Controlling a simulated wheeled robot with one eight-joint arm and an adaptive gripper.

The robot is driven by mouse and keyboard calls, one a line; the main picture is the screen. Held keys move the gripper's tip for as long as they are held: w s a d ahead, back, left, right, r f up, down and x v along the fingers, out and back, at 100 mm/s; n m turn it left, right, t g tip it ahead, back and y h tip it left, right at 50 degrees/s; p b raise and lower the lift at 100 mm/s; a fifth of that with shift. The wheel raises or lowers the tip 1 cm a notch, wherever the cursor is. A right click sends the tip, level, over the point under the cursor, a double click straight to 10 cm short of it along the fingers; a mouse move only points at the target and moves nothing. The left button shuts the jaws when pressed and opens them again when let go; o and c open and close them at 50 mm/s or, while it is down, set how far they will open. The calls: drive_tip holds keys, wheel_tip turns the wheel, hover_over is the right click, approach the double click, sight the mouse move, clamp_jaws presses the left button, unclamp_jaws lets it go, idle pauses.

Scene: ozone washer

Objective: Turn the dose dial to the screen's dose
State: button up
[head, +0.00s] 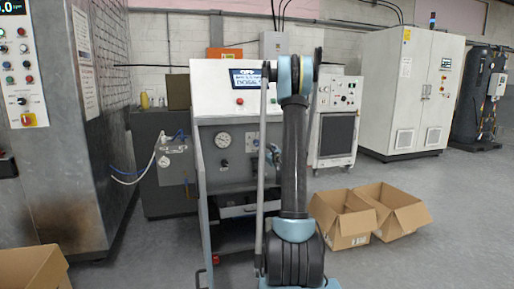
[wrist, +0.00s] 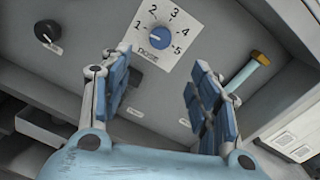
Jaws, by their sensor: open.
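The dose dial (wrist: 158,37) is a round blue knob on a white plate numbered 1 to 5, in the upper middle of the wrist view. Its pointer is too small to read surely. My gripper (wrist: 160,78) is open and empty, its two blue-padded fingers apart below the dial in the picture and not closed on it. The blue and white screen (head: 248,77) is at the top of the washer panel in the head view. Its lettering is blurred and partly hidden by my arm, so I cannot read the dose surely.
A black knob (wrist: 46,31) is left of the dial, and a blue handle with a yellow end (wrist: 245,75) is to its right. The washer front has a round gauge (head: 223,139). Open cardboard boxes (head: 345,220) stand on the floor at right.

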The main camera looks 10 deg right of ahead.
sight(257, 144)
drive_tip(key=w, duration=0.5)
drive_tip(key=w+a, duration=0.1)
drive_tip(key=w, duration=0.4)
drive_tip(key=w+a, duration=0.1)
drive_tip(key=w, duration=0.5)
drive_tip(key=shift+w+a, duration=0.1)
drive_tip(key=shift+a, duration=0.15)
drive_tip(key=c, duration=1.1)
